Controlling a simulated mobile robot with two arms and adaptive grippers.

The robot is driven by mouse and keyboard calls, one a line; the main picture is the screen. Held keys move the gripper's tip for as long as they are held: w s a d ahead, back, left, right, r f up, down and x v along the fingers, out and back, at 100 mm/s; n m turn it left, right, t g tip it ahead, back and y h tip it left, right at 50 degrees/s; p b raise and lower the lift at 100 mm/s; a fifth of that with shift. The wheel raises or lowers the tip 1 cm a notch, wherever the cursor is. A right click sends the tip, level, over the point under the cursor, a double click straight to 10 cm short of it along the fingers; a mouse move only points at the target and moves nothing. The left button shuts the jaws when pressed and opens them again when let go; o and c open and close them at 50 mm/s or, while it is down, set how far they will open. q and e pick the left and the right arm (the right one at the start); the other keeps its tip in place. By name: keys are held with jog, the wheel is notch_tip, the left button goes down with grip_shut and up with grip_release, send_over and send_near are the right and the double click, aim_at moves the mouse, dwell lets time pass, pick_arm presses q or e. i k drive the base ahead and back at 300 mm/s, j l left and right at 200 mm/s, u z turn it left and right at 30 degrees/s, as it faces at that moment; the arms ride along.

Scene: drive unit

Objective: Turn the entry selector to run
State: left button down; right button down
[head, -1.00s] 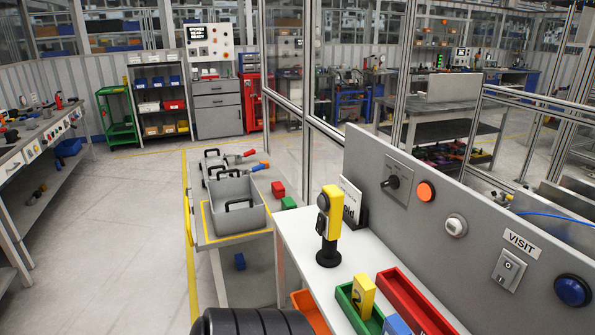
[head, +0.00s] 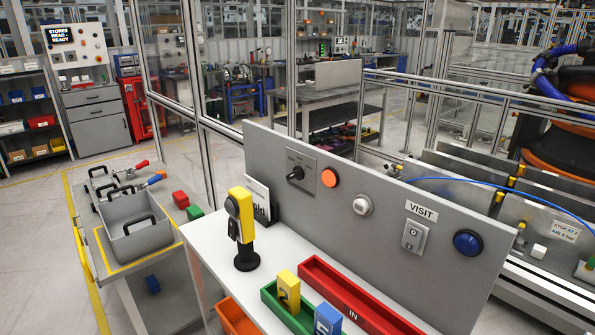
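The likely entry selector is a black rotary knob (head: 296,173) on a small grey plate with markings too small to read. It sits at the upper left of the upright grey panel (head: 400,260) in the head view. To its right on the panel are an orange round button (head: 329,178), a white round knob (head: 362,205), a grey rocker switch (head: 412,235) under a VISIT label (head: 422,210), and a blue round button (head: 467,243). Neither of my grippers shows in the head view.
Below the panel, a white shelf (head: 205,240) holds a yellow and black device on a stand (head: 241,225), a sign, a red tray (head: 355,300) and a green tray with numbered blocks. A cart with a grey bin (head: 135,225) stands left. Open floor lies at far left.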

aim_at(298, 173)
jog(key=j+z, duration=0.15)
jog(key=z, duration=0.3)
jog(key=i+j+z, duration=0.1)
jog(key=z, duration=0.4)
jog(key=j+z, duration=0.2)
jog(key=j, duration=0.3)
jog(key=j+z, duration=0.15)
jog(key=j, duration=0.35)
jog(key=j+z, duration=0.2)
jog(key=j, duration=0.3)
jog(key=k+j+z, duration=0.2)
jog(key=j, duration=0.3)
jog(key=j+z, duration=0.15)
jog(key=j, duration=0.3)
jog(key=k, duration=0.05)
